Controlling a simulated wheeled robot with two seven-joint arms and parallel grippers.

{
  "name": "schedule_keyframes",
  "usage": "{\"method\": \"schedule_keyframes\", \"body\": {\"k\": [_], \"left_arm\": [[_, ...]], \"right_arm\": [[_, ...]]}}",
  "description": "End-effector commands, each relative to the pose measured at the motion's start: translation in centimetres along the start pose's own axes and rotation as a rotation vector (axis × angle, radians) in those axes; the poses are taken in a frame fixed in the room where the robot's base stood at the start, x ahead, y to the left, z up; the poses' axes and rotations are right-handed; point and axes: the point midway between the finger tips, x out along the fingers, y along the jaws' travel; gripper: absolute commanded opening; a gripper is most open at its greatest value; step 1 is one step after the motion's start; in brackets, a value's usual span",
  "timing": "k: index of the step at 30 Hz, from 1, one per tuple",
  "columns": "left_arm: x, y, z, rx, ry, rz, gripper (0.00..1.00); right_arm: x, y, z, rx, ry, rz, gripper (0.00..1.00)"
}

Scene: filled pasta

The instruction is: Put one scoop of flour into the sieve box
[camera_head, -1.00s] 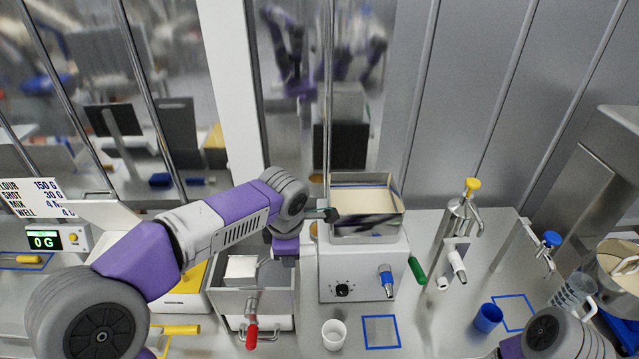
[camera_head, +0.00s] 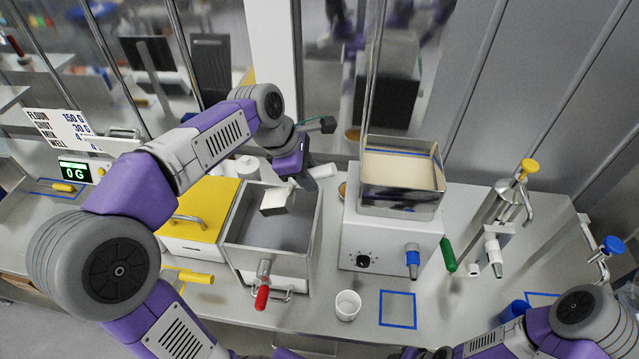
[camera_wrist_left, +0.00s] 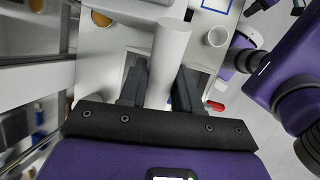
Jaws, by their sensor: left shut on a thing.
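My left gripper (camera_head: 293,176) is shut on the pale cylindrical handle of the scoop; the handle (camera_wrist_left: 170,55) shows between the fingers in the left wrist view. The scoop's grey box-shaped head (camera_head: 275,201) is over the back part of the open metal flour bin (camera_head: 232,228) and looks tilted. Whether flour is in it is unclear. The sieve box (camera_head: 402,206) is a square metal box with a cream-coloured inside, on top of a white machine (camera_head: 385,242) to the right. My right forearm shows at the bottom right, but its gripper is out of frame.
A red-handled tool (camera_head: 262,295) sits at the bin's front. A yellow-lidded box (camera_head: 205,205) stands left of the bin. A white cup (camera_head: 347,306) and a blue square outline (camera_head: 398,310) are in front of the machine. Metal dispensers stand at the right.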

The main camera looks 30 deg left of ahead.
Motion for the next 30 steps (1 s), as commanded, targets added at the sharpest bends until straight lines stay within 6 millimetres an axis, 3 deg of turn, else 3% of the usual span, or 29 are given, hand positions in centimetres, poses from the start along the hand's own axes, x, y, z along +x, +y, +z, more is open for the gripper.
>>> {"method": "schedule_keyframes", "body": {"k": [11,30], "left_arm": [[-3.0,0.7,-2.4,-0.047,-0.225,0.002,0.00],[-6.5,1.5,-6.9,-0.117,-0.576,-0.010,0.00]], "right_arm": [[2.5,0.9,-0.1,0.000,0.000,0.000,0.42],[0.7,0.3,-0.1,0.000,0.000,0.000,0.42]]}}
